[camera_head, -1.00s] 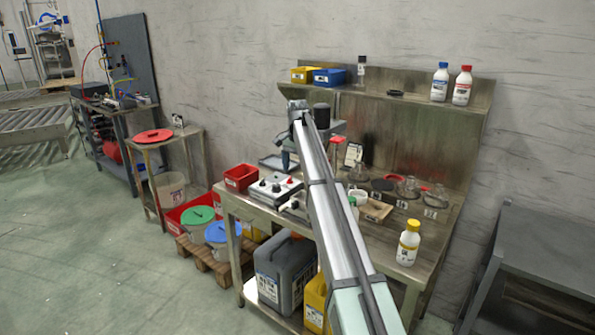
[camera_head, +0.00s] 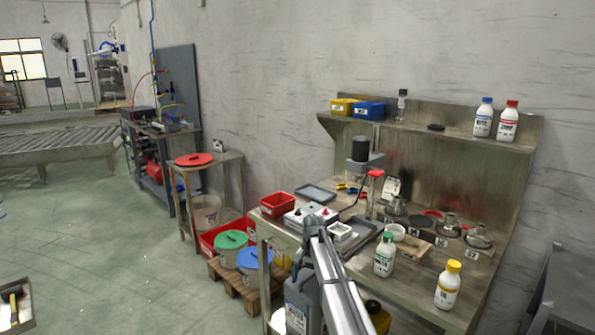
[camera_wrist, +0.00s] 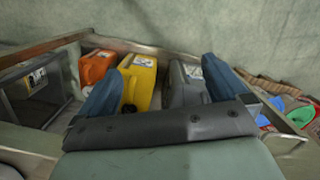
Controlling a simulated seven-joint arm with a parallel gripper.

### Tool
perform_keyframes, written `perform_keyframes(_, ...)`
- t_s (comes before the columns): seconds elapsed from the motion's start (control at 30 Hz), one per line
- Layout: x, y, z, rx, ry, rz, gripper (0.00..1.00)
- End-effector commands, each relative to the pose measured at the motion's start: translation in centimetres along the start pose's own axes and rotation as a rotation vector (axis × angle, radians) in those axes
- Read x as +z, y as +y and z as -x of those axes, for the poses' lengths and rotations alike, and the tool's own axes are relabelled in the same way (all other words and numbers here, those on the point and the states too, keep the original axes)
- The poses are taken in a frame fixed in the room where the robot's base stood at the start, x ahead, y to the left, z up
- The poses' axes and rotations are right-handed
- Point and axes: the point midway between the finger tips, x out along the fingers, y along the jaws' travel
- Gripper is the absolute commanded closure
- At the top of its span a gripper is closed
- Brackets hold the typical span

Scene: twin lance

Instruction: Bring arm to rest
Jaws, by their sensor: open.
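My arm (camera_head: 335,285) shows in the head view, rising from the bottom edge to the front left edge of the metal workbench (camera_head: 425,285). The gripper's fingers cannot be made out there. In the wrist view my gripper (camera_wrist: 163,82) has its two blue fingers spread wide apart, with nothing held between them. Beyond the fingers are a yellow canister (camera_wrist: 138,80), a grey canister (camera_wrist: 185,85) and an orange canister (camera_wrist: 97,66). They seem a little apart from the fingers.
On the bench stand a green-capped bottle (camera_head: 384,256), a yellow-capped bottle (camera_head: 449,286), a white control box (camera_head: 309,216) and several flasks. Buckets with green (camera_head: 231,240) and blue (camera_head: 255,260) lids stand on a pallet at left. Open floor (camera_head: 110,260) lies further left.

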Motion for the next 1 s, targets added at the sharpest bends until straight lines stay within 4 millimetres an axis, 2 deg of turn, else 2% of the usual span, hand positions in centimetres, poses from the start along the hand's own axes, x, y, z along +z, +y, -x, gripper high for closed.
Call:
perform_keyframes(0.03, 1.1, 1.1, -2.4, 0.008, -0.013, 0.008, 0.00)
perform_keyframes(0.1, 2.1, 2.3, -5.4, 0.017, -0.028, 0.025, 0.00)
perform_keyframes(0.27, 4.7, 5.2, -11.8, 0.037, -0.063, 0.058, 0.00)
perform_keyframes(0.5, 9.4, 10.0, -20.5, 0.066, -0.117, 0.105, 0.00)
perform_keyframes(0.8, 16.4, 16.4, -29.6, 0.097, -0.187, 0.154, 0.00)
perform_keyframes(1.0, 21.8, 20.6, -34.4, 0.116, -0.236, 0.189, 0.00)
